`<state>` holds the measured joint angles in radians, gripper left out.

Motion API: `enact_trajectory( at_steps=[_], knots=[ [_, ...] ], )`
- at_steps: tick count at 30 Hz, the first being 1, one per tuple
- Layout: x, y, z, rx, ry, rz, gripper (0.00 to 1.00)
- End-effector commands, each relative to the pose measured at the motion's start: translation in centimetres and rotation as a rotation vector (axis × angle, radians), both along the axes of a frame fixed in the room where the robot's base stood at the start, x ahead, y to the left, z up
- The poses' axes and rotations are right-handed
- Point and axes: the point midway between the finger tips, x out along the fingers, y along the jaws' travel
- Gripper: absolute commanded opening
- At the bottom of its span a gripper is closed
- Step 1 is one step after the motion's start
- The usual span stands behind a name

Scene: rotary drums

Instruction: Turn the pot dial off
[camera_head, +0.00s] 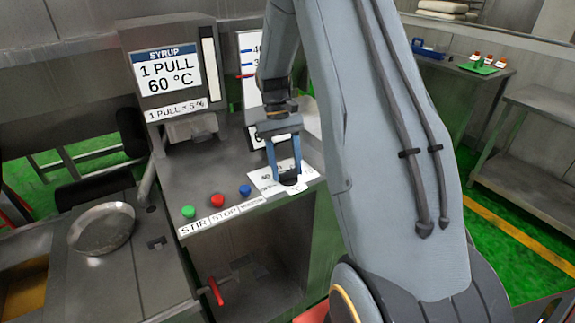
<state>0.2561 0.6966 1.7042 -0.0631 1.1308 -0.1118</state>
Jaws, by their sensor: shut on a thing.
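The pot dial (289,179) is a small dark knob on a white marked plate (265,181) at the front right of the machine's top. My gripper (286,172) points down over it, with its two blue fingers on either side of the knob, shut on it. The fingers hide part of the dial, and I cannot read its pointer or the plate's marks.
Green (188,212), red (217,200) and blue (245,190) buttons line the panel left of the dial. A syrup dispenser (168,75) stands behind. A round metal pan (101,228) sits at left. A red-handled lever (215,291) is below. My arm covers the centre right.

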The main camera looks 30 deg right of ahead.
Motion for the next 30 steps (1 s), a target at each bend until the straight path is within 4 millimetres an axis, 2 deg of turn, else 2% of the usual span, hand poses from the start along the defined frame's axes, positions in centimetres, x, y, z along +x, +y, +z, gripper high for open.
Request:
enact_trajectory(
  at_steps=[10, 26, 27, 30],
  knots=[
    [0.00, 0.13, 0.06, -0.001, -0.001, 0.134, 0.26],
    [-0.01, 0.11, 0.02, 0.000, -0.001, 0.158, 0.26],
    [-0.01, 0.11, 0.03, -0.001, -0.001, 0.157, 0.53],
    [-0.02, 0.11, 0.02, -0.001, -0.001, 0.157, 0.67]
  ],
)
